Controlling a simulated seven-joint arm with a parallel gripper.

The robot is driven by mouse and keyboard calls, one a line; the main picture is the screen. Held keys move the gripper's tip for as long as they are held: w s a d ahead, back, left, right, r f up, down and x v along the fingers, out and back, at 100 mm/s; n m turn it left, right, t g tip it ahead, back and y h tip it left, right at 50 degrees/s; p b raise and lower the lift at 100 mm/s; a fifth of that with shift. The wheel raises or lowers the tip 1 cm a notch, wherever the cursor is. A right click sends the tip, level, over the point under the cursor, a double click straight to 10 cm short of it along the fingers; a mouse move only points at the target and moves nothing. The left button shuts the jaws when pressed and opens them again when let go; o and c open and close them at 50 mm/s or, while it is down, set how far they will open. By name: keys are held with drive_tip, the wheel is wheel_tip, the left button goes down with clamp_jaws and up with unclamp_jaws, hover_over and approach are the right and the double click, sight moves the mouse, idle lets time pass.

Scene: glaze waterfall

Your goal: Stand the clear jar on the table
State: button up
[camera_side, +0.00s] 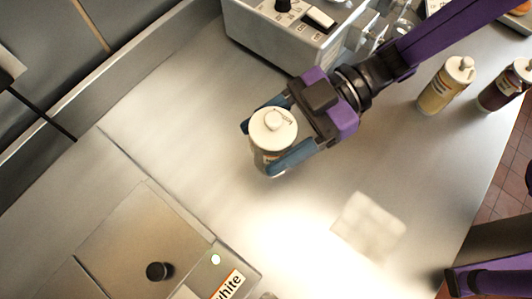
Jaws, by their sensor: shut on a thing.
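My gripper (276,150) reaches in from the upper right and is shut on a jar with a cream lid (273,128). Its two blue fingers lie on either side of the jar, just below the lid. The jar looks upright or nearly so. The fingers hide much of its body, so I cannot tell if it is clear. I cannot tell from this angle whether its base touches the steel table (180,95).
A grey machine with knobs (290,30) stands behind. A yellow bottle (445,85) and a dark bottle (505,85) stand at the right. A pale square patch (368,226) lies in front. A panel with a black knob (155,262) is at lower left. The middle is clear.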

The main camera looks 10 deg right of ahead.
drive_tip(key=shift+f, duration=2.95)
drive_tip(key=shift+f, duration=0.2)
drive_tip(key=o, duration=1.4)
drive_tip(key=shift+r, duration=0.2)
drive_tip(key=v, duration=1.2)
drive_tip(key=shift+s, duration=0.1)
